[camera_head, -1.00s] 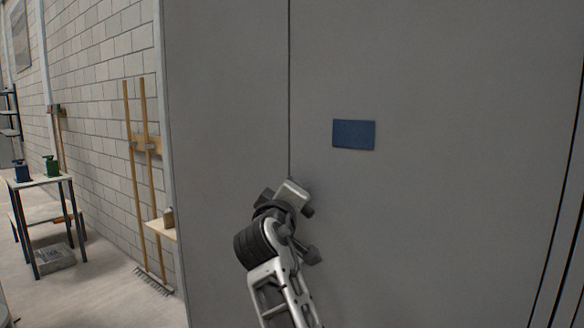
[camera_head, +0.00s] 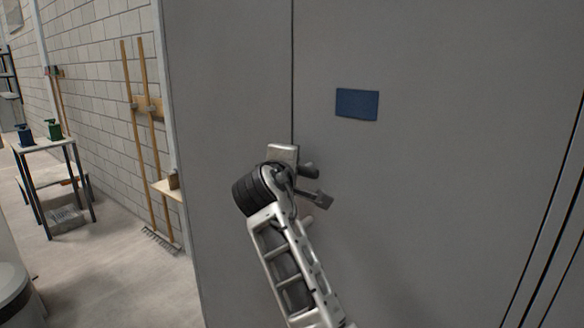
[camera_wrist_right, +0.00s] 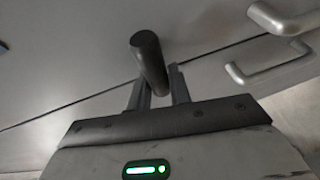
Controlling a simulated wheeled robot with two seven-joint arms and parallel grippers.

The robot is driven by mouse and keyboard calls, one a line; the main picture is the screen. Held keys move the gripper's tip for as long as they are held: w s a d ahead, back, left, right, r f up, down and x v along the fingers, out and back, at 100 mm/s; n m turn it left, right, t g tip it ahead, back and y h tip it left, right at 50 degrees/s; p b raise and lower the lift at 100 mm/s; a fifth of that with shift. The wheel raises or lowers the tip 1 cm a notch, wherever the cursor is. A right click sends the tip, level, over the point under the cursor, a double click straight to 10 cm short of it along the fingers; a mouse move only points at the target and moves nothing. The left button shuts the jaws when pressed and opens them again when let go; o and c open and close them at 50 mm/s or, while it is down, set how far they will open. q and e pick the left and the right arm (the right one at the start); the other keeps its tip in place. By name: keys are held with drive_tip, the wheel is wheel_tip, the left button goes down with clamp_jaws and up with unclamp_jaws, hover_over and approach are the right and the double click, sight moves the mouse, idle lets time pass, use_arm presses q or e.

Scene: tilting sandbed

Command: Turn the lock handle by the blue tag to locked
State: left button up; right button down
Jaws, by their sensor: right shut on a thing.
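The blue tag (camera_head: 357,103) is a flat rectangle on the grey cabinet door, right of the vertical door seam. My right gripper (camera_head: 284,156) is at the seam, below and left of the tag. In the right wrist view, the lock handle (camera_wrist_right: 148,58) is a dark round bar, standing between the fingers of my right gripper (camera_wrist_right: 159,82), which is shut on it. In the head view my wrist and arm hide most of the handle, and the fingers are not clear. My left gripper is not in view.
The grey cabinet (camera_head: 450,190) fills the right side. Two silver pull handles, an upper one (camera_wrist_right: 284,18) and a lower one (camera_wrist_right: 262,66), are near the gripper. At left are a small table (camera_head: 45,143) with pump bottles, wooden-handled tools (camera_head: 140,110) and open floor.

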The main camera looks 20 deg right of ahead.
idle(0.3)
drive_tip(key=c, duration=1.3)
unclamp_jaws()
drive_tip(key=v, duration=1.6)
drive_tip(key=shift+f, duration=0.1)
